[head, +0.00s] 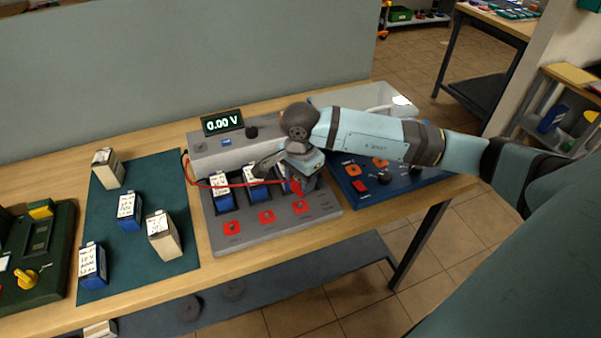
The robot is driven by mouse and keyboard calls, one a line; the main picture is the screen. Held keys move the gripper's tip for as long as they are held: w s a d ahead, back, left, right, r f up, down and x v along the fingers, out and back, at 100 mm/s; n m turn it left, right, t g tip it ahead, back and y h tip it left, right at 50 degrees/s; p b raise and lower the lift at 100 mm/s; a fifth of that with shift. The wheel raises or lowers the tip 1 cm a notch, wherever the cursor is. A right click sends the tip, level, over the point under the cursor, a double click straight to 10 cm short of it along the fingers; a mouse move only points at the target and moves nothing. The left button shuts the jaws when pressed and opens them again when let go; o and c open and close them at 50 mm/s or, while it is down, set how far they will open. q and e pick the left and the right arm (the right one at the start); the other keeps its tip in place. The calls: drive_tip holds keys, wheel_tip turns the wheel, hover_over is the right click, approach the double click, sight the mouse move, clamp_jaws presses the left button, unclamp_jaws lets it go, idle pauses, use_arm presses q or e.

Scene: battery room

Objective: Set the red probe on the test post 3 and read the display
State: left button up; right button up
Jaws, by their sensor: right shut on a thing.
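The grey tester (218,243) stands on the workbench, and its display (222,123) reads 0.00 V. Three red posts sit along its front: left (231,228), middle (266,217) and right (300,207). Their labels are too small to read; the right one appears to be test post 3. My right gripper (296,182) is shut on the red probe (295,189), just behind and above the right post. I cannot tell whether the tip touches it. The probe's red cable (215,187) runs back to the tester's left side. My left gripper is out of view.
Blue batteries (222,195) stand in the tester's slots behind the posts. Several batteries stand on a dark green mat (108,225) at left. A green device (40,260) lies far left. A blue panel with knobs (400,190) adjoins at right, near a grey tray (375,95).

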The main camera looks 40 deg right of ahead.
drive_tip(key=b, duration=0.2)
hover_over(301, 204)
drive_tip(key=shift+w+a+f, duration=0.1)
drive_tip(key=shift+f, duration=2.15)
drive_tip(key=shift+f+b, duration=0.35)
drive_tip(key=shift+f, duration=0.25)
drive_tip(key=shift+b, duration=0.5)
drive_tip(key=shift+f+b, duration=0.6)
drive_tip(key=shift+f, duration=0.05)
drive_tip(key=o, duration=0.7)
drive_tip(key=shift+o, duration=0.2)
drive_tip(key=shift+r+p, duration=2.6)
drive_tip(key=shift+r, duration=2.95)
